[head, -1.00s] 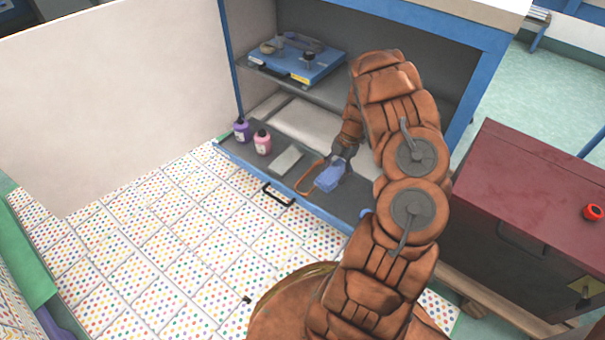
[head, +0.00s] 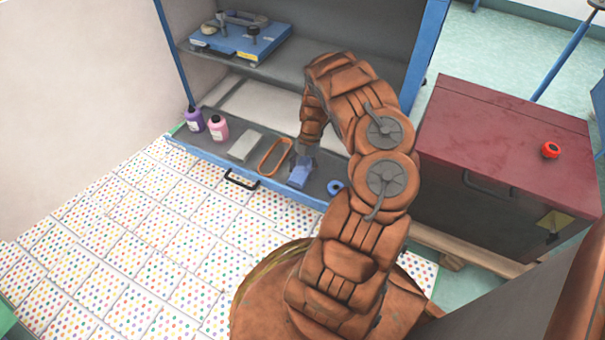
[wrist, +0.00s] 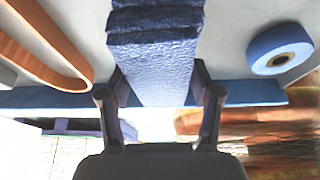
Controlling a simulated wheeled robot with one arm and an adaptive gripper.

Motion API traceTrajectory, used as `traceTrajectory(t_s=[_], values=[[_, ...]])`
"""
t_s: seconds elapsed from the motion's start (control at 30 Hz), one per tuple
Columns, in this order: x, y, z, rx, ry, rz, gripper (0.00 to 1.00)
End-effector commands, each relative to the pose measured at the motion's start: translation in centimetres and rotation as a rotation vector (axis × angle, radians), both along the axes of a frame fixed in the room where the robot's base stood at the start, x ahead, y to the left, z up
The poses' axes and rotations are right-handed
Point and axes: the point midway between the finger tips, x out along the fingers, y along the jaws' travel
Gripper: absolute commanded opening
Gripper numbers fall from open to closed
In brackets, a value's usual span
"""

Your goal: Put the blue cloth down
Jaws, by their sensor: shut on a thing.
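The blue cloth (head: 300,172) is a folded, textured blue bundle over the open drawer (head: 198,153) of the blue cabinet. My gripper (head: 308,155) is above it in the head view. In the wrist view the cloth (wrist: 155,50) fills the space between the two fingers of my gripper (wrist: 158,100), which are shut on it. The cloth is very near the drawer floor; I cannot tell whether it touches.
An orange strap loop (head: 275,156) lies left of the cloth and a blue tape roll (head: 335,187) right of it. A grey block (head: 245,145), a pink bottle (head: 218,127) and a purple bottle (head: 194,119) stand farther left. A red cabinet (head: 500,140) is at the right.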

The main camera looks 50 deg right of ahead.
Motion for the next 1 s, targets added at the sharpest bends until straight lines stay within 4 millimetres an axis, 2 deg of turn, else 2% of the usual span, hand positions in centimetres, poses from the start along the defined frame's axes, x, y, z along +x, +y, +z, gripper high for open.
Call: traceTrajectory(t_s=[0.03, 0.1, 0.47, 0.5, 0.7, 1.0], values=[[0.02, 0.02, -1.05, 0.001, -0.001, -0.001, 0.24], [0.03, -0.02, -1.34, 0.001, -0.002, -0.001, 0.24], [0.01, -0.02, -1.29, 0.000, 0.000, 0.000, 0.24], [0.01, -0.06, -1.37, -0.002, -0.001, 0.000, 0.67], [-0.01, -0.04, -1.38, -0.001, 0.000, 0.000, 0.87], [-0.01, -0.03, -1.38, 0.000, 0.000, -0.001, 0.89]])
